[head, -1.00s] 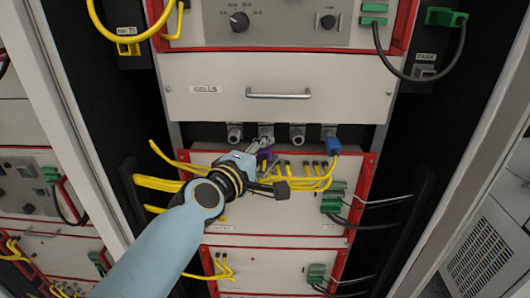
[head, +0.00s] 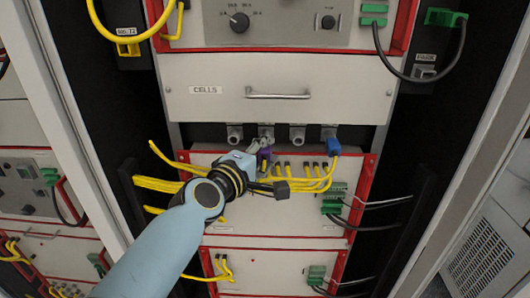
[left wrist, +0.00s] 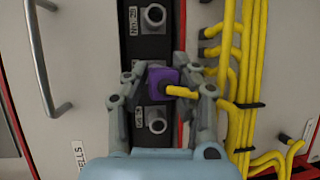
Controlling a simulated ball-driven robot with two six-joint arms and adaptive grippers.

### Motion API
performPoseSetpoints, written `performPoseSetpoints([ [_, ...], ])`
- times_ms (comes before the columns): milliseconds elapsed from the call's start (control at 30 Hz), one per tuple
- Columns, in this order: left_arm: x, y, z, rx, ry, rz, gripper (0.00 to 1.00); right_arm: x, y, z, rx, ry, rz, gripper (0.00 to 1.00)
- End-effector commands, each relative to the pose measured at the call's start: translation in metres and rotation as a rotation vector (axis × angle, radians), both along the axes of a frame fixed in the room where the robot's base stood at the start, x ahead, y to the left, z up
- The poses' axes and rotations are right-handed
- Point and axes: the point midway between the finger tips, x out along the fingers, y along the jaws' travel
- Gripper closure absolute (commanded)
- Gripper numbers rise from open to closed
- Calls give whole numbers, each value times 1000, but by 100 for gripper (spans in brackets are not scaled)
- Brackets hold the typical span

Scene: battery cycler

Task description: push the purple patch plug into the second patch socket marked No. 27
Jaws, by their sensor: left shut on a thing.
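The purple patch plug (head: 265,153) is held by my left gripper (head: 261,149), which is shut on it. In the left wrist view the purple plug (left wrist: 163,84) sits between the two fingers (left wrist: 163,90), with a yellow lead coming out of it. In the head view it lies just below and in front of the second grey socket from the left (head: 266,132). In the left wrist view it covers that socket's place between two bare sockets. I cannot tell how deep it sits. My right gripper is not in view.
Bare sockets (head: 234,133) and (head: 297,133) flank the second one, and a blue plug (head: 332,146) fills the place at the right. Yellow cables (head: 160,184) run close beside my gripper. A drawer handle (head: 278,95) is above, and red-edged panels lie below.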

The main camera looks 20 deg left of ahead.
Motion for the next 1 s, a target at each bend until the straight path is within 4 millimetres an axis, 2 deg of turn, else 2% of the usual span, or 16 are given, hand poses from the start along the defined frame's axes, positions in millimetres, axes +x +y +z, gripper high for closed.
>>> performPoseSetpoints([
  [1000,15,4,0,1,-1,0,96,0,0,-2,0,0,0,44],
])
